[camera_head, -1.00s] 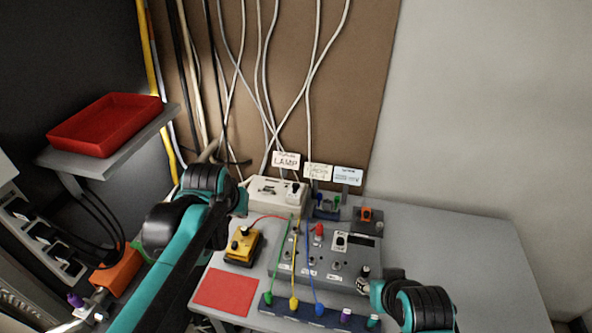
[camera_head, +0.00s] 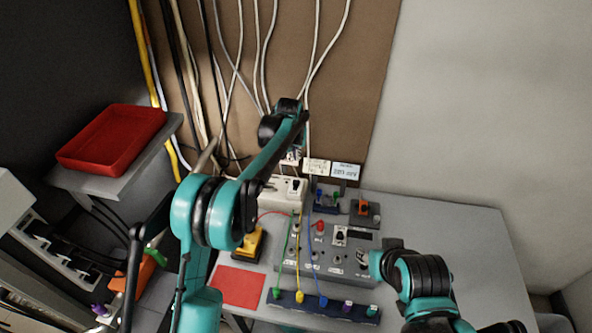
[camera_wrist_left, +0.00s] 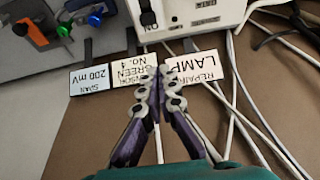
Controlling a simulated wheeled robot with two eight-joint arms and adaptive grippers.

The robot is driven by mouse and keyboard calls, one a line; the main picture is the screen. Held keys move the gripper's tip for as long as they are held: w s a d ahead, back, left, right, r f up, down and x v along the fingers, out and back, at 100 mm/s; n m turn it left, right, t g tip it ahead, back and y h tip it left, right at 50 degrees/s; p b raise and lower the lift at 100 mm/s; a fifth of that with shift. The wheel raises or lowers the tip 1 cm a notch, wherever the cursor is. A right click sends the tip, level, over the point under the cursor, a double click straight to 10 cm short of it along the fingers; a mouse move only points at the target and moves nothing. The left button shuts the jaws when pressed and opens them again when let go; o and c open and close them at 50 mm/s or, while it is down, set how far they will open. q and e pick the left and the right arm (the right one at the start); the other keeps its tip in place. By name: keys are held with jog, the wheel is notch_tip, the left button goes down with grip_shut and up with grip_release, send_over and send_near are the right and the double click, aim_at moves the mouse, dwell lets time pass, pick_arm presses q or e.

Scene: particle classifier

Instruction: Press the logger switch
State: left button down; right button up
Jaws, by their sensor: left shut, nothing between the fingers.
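No label reading "logger" is legible. A grey panel box (camera_head: 290,262) on the table carries a red button (camera_head: 320,225), a white-plated black switch (camera_head: 340,236) and a dark display. A white box (camera_head: 265,193) behind it has a black switch (camera_head: 294,186); in the left wrist view this switch (camera_wrist_left: 147,14) has "ON" beside it. My left gripper (camera_wrist_left: 157,84) is shut and empty, over the label cards and apart from both switches. In the head view my left wrist hides it. My right gripper (camera_head: 369,262) is by the grey box's right end; its fingers are unclear.
Cards read LAMP (camera_wrist_left: 203,72), GREEN NO. 4 (camera_wrist_left: 130,73) and 200 mV (camera_wrist_left: 90,82). Green, yellow and blue leads cross the grey box's front. A yellow box (camera_head: 248,243), a red mat (camera_head: 238,286) and hanging cables are nearby. The table's right side is clear.

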aim_at(296, 183)
pick_arm(q)
jog(key=shift+w+d+f, duration=0.2)
jog(key=shift+f, duration=0.05)
jog(key=shift+f, duration=0.1)
jog(key=b+x, duration=0.2)
jog(key=x, duration=0.8)
jog(key=shift+s+a+b, duration=0.1)
jog(key=shift+s+b, duration=0.25)
jog(key=shift+s, duration=0.1)
jog(key=s, duration=0.2)
jog(key=shift+s+a, duration=0.3)
jog(key=shift+s, duration=0.05)
jog(key=shift+s+b, duration=0.2)
jog(key=shift+b, duration=0.1)
jog(key=shift+s, duration=0.1)
